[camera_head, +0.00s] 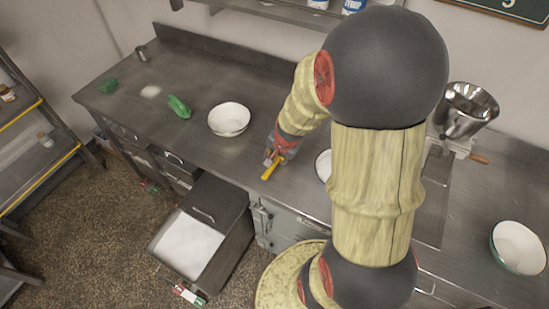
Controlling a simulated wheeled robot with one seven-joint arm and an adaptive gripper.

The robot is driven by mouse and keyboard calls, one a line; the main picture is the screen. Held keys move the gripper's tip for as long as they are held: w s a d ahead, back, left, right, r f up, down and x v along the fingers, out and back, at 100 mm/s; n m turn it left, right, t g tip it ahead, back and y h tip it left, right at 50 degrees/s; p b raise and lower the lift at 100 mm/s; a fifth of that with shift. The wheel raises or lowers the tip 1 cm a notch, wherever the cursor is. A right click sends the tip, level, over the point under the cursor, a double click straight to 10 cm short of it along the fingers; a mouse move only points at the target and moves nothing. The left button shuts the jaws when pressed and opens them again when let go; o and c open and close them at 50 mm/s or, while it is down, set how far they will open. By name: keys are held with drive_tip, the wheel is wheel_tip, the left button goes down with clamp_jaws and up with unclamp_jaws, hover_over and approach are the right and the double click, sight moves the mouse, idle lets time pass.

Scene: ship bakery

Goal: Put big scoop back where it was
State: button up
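My gripper (274,157) is low over the front edge of the steel counter, just right of a white bowl. A yellow stick-like thing (267,172) juts from its tip toward the front edge. It could be a scoop handle, but the fingers are too small to show whether they grip it. I cannot make out the big scoop for certain. A green object (179,106) of unclear shape lies on the counter left of the white bowl (229,120). An open bin (189,246) with white, flour-like contents stands below the counter front.
The steel counter (215,85) has a white powder patch (150,91), a green item (108,86) and a small metal cup (141,53) at left. A metal hopper (468,110) and a bowl (519,247) are at right. My arm hides another bowl (322,166) partly.

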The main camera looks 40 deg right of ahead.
drive_tip(key=s+a+r+n+t+y, duration=0.1)
drive_tip(key=s+a+r+n, duration=0.1)
drive_tip(key=a+r+n, duration=0.8)
drive_tip(key=s+a+r+n, duration=0.2)
drive_tip(key=s+a+r, duration=0.2)
drive_tip(key=r, duration=0.4)
drive_tip(key=s+a+r+n, duration=0.2)
drive_tip(key=s+a+r, duration=0.3)
drive_tip(key=s+r, duration=0.2)
drive_tip(key=shift+s+r+t, duration=0.15)
drive_tip(key=shift+r+t, duration=0.2)
drive_tip(key=shift+t, duration=0.05)
